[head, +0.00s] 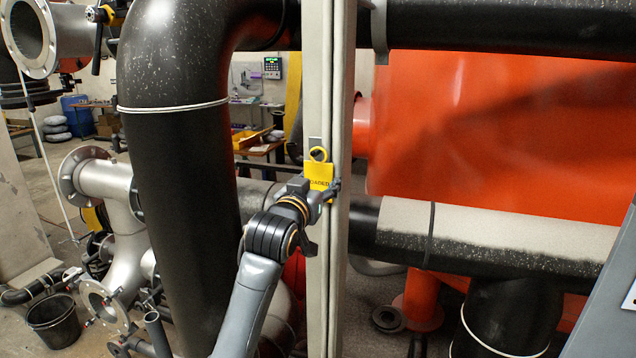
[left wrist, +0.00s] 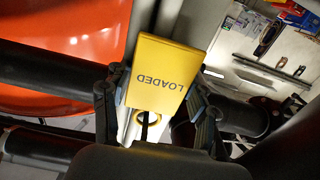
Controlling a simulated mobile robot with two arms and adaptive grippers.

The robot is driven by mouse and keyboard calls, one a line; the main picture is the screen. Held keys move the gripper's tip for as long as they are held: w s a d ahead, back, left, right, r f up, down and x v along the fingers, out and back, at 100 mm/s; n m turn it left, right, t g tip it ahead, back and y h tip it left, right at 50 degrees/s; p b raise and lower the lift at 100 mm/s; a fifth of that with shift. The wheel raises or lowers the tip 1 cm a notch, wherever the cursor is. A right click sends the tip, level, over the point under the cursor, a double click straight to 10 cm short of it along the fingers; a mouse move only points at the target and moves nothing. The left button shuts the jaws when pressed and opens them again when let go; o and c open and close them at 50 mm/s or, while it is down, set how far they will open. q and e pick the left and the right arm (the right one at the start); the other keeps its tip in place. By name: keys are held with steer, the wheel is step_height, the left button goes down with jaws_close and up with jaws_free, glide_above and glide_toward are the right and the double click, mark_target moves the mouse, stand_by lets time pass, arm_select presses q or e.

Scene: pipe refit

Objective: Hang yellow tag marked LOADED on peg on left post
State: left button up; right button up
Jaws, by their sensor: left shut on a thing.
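The yellow tag marked LOADED (head: 319,173) is upright in front of the pale left post (head: 341,95), with its ring at the top. My left gripper (head: 322,189) is shut on the tag's lower part. In the left wrist view the tag (left wrist: 165,72) is between the two fingers of the gripper (left wrist: 156,98), its lettering upside down. A small grey plate (head: 315,144) shows on the post behind the ring. I cannot make out the peg clearly, nor whether the ring is around it. My right gripper is not in view.
A thick black pipe (head: 178,150) stands left of the post, close to my left arm. A black pipe with a pale upper section (head: 500,235) runs to the right, before a large orange tank (head: 480,130). A black bucket (head: 53,322) stands on the floor at left.

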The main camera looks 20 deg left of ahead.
arm_select(q)
steer(key=o, duration=1)
